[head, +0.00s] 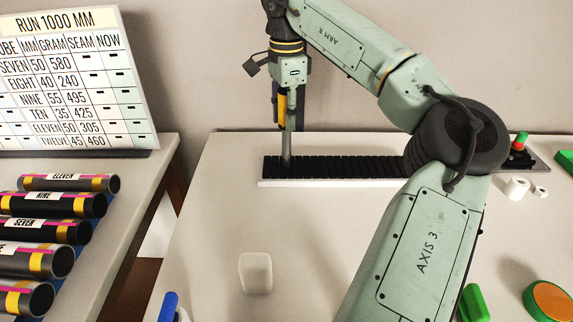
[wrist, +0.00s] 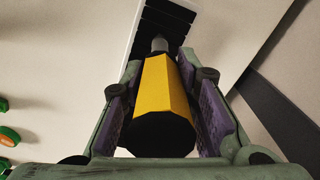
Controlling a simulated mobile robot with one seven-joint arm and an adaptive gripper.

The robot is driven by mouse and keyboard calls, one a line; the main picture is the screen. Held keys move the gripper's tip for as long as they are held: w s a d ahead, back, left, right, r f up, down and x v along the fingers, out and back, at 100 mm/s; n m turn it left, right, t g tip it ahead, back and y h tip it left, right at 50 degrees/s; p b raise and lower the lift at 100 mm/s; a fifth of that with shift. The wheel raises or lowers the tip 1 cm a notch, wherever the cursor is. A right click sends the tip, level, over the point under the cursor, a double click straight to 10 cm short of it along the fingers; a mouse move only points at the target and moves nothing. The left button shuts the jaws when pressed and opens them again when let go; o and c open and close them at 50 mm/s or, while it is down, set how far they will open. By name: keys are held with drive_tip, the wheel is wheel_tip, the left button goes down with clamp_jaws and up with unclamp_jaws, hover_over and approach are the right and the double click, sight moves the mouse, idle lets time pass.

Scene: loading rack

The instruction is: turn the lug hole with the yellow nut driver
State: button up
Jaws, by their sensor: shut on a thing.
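My gripper (head: 290,112) points down at the left end of the black rail (head: 345,167). It is shut on the yellow nut driver (head: 282,106), which stands upright with its grey shank (head: 286,148) reaching down to the rail. In the wrist view the driver's yellow faceted handle (wrist: 163,85) lies between the two jaws (wrist: 160,105), with its black end towards me. Its grey tip (wrist: 160,44) is over the black segmented rail (wrist: 165,22). I cannot make out a lug hole. The tip covers that spot, and I cannot tell whether it is seated.
A white block (head: 256,273) stands on the table (head: 215,220) in front. White rolls (head: 517,187) and a red-and-green button post (head: 520,141) are at the right. Labelled tubes (head: 55,204) and a chart board (head: 75,80) fill the left table. The table's left middle is clear.

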idle(0.3)
drive_tip(key=m, duration=1)
idle(0.4)
drive_tip(key=shift+r, duration=0.1)
